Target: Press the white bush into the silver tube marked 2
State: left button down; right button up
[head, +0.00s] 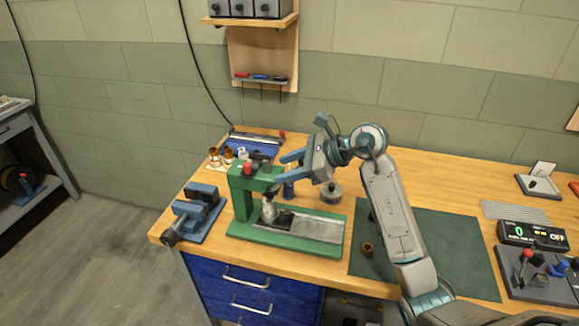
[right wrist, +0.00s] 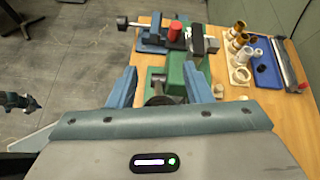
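A green press (head: 240,203) stands on the bench, with a red part (head: 247,169) on its top and a grey slotted bed in front. A silver cylinder (head: 269,212) sits under its head; I cannot tell whether it is a tube or part of the press, and no mark 2 is readable. Small white rings (right wrist: 257,53), possibly the white bush, are at the blue tray behind the press. My right gripper (head: 280,172) is open and empty, its fingers beside the press head; in the right wrist view they are wide apart around part of the press (right wrist: 173,76).
A blue vise (head: 197,213) is left of the press. Brass bushes (right wrist: 238,58) on a pale holder and a blue tray (right wrist: 266,68) are behind it. A grey round part (head: 331,193) stands to its right.

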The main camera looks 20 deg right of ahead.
jog(key=shift+s+d+r+b, duration=0.25)
jog(key=shift+d+b, duration=0.1)
jog(key=shift+d, duration=0.15)
jog(key=b+v, duration=0.3)
jog(key=v, duration=0.6)
jog(key=shift+s+d+r+b, duration=0.15)
jog(key=shift+d+r+b, duration=0.05)
jog(key=shift+b, duration=0.15)
